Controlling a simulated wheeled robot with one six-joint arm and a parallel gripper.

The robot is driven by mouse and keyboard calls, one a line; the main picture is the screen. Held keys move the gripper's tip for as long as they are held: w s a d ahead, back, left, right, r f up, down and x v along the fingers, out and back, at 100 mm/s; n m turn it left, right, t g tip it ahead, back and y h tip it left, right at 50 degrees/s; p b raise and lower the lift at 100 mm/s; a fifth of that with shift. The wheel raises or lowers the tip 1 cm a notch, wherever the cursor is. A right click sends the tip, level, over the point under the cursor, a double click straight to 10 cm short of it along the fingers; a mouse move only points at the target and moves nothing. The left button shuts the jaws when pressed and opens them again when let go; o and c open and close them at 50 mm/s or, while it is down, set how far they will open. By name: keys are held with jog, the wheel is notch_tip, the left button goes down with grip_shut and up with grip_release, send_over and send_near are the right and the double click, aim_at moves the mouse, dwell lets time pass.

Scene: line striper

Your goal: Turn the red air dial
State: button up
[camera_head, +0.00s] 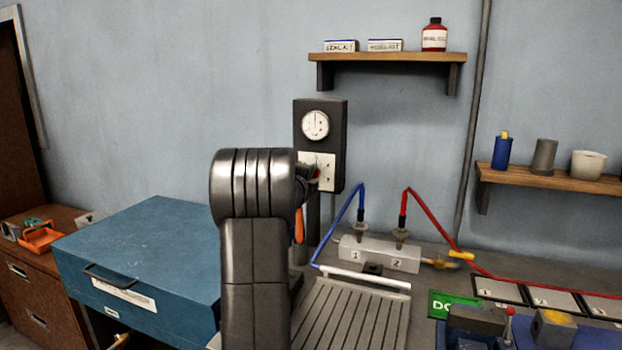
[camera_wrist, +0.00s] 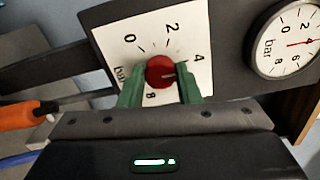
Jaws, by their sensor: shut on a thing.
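The red air dial (camera_wrist: 160,72) is a round knob on a white scale plate (camera_wrist: 108,40) marked with numbers and "bar". A short pale line on the knob points roughly right, below the 4. My gripper (camera_wrist: 159,80) has its green fingers on either side of the knob, shut on it. In the head view a bit of the red dial (camera_head: 315,172) shows on the dark wall panel (camera_head: 337,135); my arm hides most of the gripper there. The round white gauge (camera_wrist: 288,42) sits beside the scale plate, with a red needle pointing right, near the 4.
A blue case (camera_head: 150,250) stands left of my arm. Right of the panel, blue and red hoses rise from a grey manifold block (camera_head: 380,254) on the bench. An orange handle (camera_head: 299,226) hangs just below the panel. Two wooden shelves (camera_head: 390,57) are on the wall.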

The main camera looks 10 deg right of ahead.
jog(key=shift+f, duration=0.1)
dwell(0.3)
jog(key=o, duration=1)
jog(key=b+v, duration=0.2)
jog(key=v, duration=1.1)
jog(key=shift+s+a+b, duration=0.25)
jog(key=shift+s+b, duration=0.1)
jog(key=shift+w, duration=0.1)
jog(key=p+x, duration=0.2)
jog(key=x, duration=1.1)
jog(key=shift+w+d+p, duration=0.3)
jog(key=shift+p, duration=0.1)
